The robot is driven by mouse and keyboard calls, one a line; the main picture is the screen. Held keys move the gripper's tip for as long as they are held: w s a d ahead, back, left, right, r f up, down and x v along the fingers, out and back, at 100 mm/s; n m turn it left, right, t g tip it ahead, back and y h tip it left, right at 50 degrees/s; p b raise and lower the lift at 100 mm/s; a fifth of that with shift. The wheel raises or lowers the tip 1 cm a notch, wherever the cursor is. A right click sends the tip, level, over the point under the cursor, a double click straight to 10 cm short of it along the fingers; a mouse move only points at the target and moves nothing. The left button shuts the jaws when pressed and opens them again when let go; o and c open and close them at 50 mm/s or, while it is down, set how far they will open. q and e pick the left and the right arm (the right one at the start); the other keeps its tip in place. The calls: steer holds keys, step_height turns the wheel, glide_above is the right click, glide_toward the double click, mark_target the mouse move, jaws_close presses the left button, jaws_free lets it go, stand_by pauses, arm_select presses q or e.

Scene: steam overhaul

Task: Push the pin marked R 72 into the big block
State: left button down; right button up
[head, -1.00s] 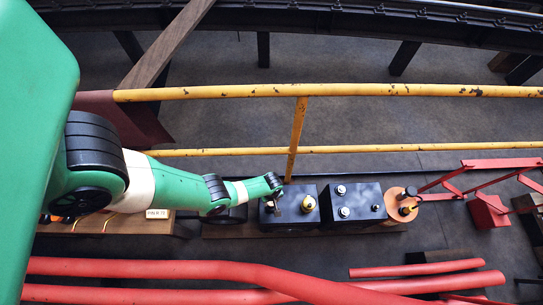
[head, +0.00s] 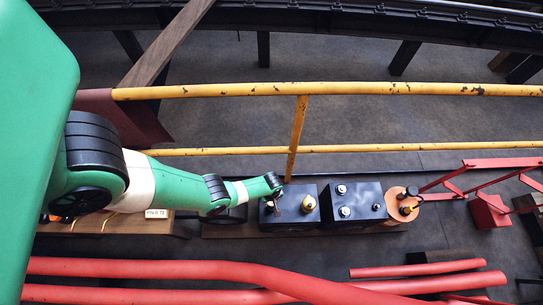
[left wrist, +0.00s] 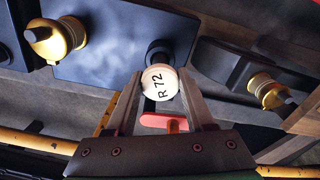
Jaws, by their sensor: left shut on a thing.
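The pin marked R 72 (left wrist: 159,82) shows its round white end in the left wrist view, with the lettering facing the camera. My left gripper (left wrist: 160,92) is shut on it, one finger on each side. In the head view the left gripper (head: 272,207) is over the left part of a dark block (head: 290,217), which seems to be the big block. The block's dark face (left wrist: 105,50) also shows in the left wrist view. A black round collar lies just behind the pin's head; the pin's shank is hidden, so I cannot tell how deep it sits. My right gripper is out of view.
A second dark block (head: 355,213) and an orange round part (head: 400,206) stand to the right. Brass fittings (left wrist: 56,40) flank the pin. A yellow rail (head: 350,149) runs behind, and red pipes (head: 180,269) run in front. A "PIN R 72" label (head: 158,213) sits at left.

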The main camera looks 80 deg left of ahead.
arm_select(q)
steer(key=shift+f, duration=0.15)
steer(key=shift+f+b, duration=1.45)
steer(key=shift+b, duration=0.1)
steer(key=shift+c, duration=0.9)
jaws_free()
step_height(320, 180, up, 12)
steer(key=p, duration=1.1)
steer(key=shift+f+p, duration=0.1)
steer(key=shift+p, duration=0.3)
steer(key=shift+f, duration=0.1)
